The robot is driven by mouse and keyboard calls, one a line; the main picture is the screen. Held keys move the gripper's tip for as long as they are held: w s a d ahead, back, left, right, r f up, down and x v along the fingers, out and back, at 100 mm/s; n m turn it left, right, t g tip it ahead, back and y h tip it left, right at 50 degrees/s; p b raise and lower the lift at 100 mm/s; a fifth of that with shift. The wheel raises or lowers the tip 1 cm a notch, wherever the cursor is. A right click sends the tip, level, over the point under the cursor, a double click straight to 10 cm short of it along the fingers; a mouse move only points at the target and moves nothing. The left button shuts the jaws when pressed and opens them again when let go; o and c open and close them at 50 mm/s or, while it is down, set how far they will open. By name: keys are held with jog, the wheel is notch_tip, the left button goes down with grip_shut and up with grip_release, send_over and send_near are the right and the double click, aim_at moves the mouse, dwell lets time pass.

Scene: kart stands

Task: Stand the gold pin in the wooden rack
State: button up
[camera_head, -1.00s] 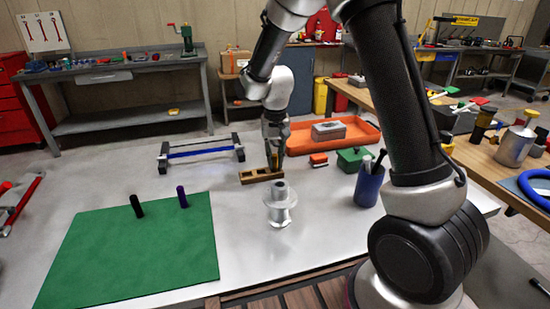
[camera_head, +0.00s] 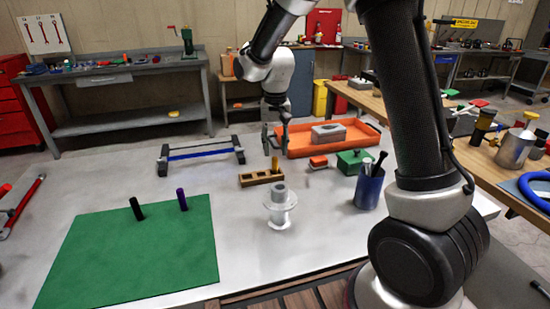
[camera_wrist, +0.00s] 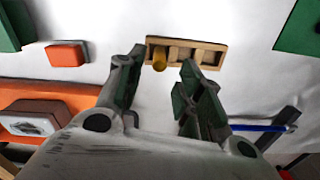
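The gold pin (camera_head: 275,164) stands upright, as far as I can see, in the right-end compartment of the wooden rack (camera_head: 255,181) in the head view. Its lower part is hidden by the rack's wall. In the wrist view the pin (camera_wrist: 159,60) shows in the left-end compartment of the rack (camera_wrist: 213,46), with the other compartments empty. My gripper (camera_head: 274,145) is open and empty above and behind the pin, with its fingers apart. The open fingers also show in the wrist view (camera_wrist: 161,68), clear of the pin.
A silver flanged part (camera_head: 280,207) stands in front of the rack. A green mat (camera_head: 140,255) with black and purple pins lies left. An orange tray (camera_head: 300,147), green box (camera_head: 353,162) and blue cup (camera_head: 368,190) stand right. A stand with a blue bar (camera_head: 200,154) is behind left.

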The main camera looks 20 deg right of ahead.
aim_at(275, 158)
jog(key=s+d+r+t, duration=0.1)
jog(key=s+d+r, duration=0.2)
jog(key=r, duration=0.4)
jog(key=s+d+r, duration=0.3)
jog(key=s+r, duration=0.1)
jog(key=r, duration=0.2)
jog(key=s+d+r+n+t, duration=0.1)
jog(key=s+d, duration=0.3)
jog(key=s, duration=0.7)
jog(key=s+d+r+n+t, duration=0.1)
jog(key=s+d, duration=0.4)
jog(key=s, duration=0.6)
jog(key=shift+r+t, duration=0.25)
jog(key=shift+t, duration=0.35)
